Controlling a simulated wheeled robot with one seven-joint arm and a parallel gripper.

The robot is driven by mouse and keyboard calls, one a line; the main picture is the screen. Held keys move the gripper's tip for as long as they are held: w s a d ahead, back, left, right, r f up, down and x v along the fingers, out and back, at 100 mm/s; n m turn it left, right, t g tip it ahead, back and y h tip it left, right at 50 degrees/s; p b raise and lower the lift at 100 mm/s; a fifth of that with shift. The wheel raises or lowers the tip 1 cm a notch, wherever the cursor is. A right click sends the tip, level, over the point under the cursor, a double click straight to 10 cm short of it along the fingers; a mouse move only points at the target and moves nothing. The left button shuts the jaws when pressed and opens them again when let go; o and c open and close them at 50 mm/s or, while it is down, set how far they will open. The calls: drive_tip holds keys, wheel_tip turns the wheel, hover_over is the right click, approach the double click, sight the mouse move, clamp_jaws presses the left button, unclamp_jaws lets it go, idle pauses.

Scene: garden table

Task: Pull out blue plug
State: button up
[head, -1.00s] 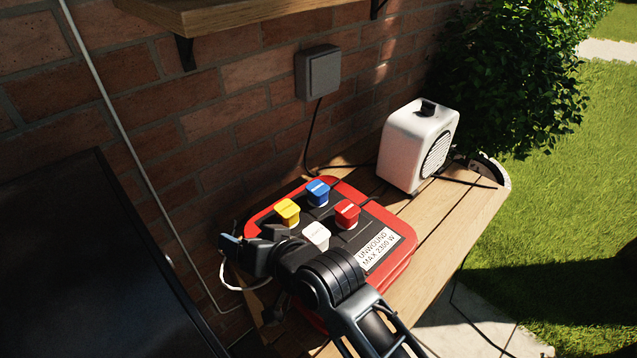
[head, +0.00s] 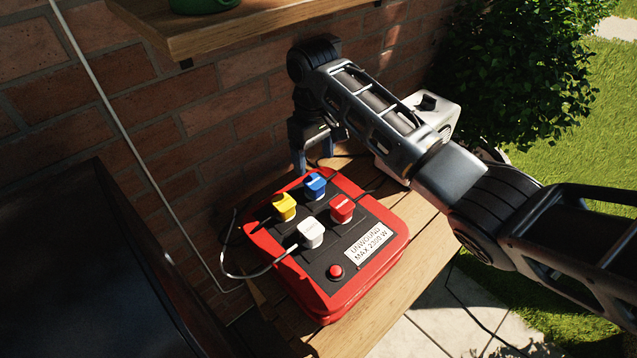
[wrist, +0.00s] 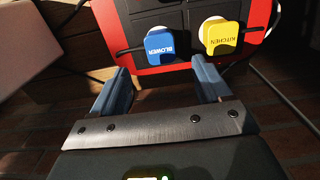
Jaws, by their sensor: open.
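The blue plug (head: 315,186) sits in the far socket of the red and black power box (head: 262,247). In the wrist view the blue plug (wrist: 168,46) is labelled BLOWER. My gripper (head: 313,168) points down just behind the box on the wall side. In the wrist view the fingers of my gripper (wrist: 160,85) are apart with nothing between them, and the blue plug is just beyond their tips. A yellow plug (head: 284,207), labelled KITCHEN in the wrist view, a red plug (head: 341,208) and a white plug (head: 310,232) are also seated.
The brick wall (head: 225,120) is close behind my gripper. A wooden shelf (head: 190,35) with a green object juts out above. A white appliance (head: 436,108) stands partly behind my arm. A white cable loops at the box's left side.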

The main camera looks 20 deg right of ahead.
sight(314, 181)
idle(0.3)
drive_tip(key=shift+f+b, duration=1.6)
drive_tip(key=shift+f, duration=2.9)
drive_tip(key=shift+p, duration=0.6)
drive_tip(key=c, duration=1.4)
drive_tip(key=shift+r+p, duration=1.1)
drive_tip(key=shift+r, duration=1.9)
